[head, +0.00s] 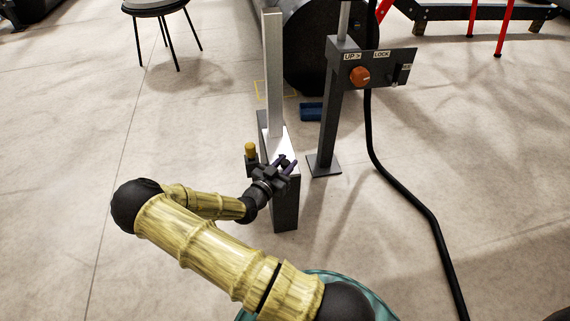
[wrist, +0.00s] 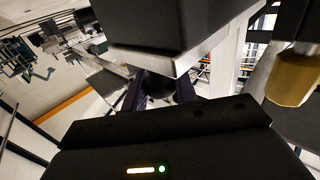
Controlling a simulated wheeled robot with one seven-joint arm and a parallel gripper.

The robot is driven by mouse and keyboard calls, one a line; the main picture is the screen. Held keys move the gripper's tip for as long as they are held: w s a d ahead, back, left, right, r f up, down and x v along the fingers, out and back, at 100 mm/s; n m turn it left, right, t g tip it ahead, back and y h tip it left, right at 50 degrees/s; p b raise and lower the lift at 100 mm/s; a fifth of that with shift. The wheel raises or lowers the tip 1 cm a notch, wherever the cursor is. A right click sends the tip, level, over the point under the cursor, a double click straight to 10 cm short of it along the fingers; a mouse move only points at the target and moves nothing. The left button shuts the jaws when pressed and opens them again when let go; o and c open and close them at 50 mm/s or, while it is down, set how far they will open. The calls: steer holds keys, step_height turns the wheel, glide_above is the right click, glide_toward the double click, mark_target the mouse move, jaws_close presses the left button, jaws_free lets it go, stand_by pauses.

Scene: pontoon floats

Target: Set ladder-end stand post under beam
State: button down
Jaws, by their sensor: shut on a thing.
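A stand has a dark grey body (head: 285,212), a pale top plate and an upright pale post (head: 272,75). A yellow knob (head: 250,148) sits at its left side and shows large at right in the wrist view (wrist: 292,78). My gripper (head: 284,163) is at the near end of the stand, over its pale top. In the wrist view its dark fingers (wrist: 160,92) are closed around a small dark rounded part, probably a knob, beside a dark block with a pale edge (wrist: 165,62). The fingers hide most of that part. I cannot identify the beam.
A control post with an orange knob (head: 359,76) and UP and LOCK labels stands close right of the stand. A black hose (head: 410,195) runs down the floor there. A large black cylinder (head: 315,45) and a blue block (head: 312,112) are behind.

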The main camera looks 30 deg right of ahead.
steer(key=shift+w+d, duration=0.3)
steer(key=shift+w, duration=0.8)
steer(key=shift+w+d, duration=0.25)
steer(key=shift+w, duration=0.8)
steer(key=c, duration=1.1)
jaws_free()
steer(key=shift+c, duration=0.2)
steer(key=p+v, duration=0.5)
steer(key=v, duration=1.2)
steer(key=shift+a+p, duration=0.2)
steer(key=shift+p, duration=0.15)
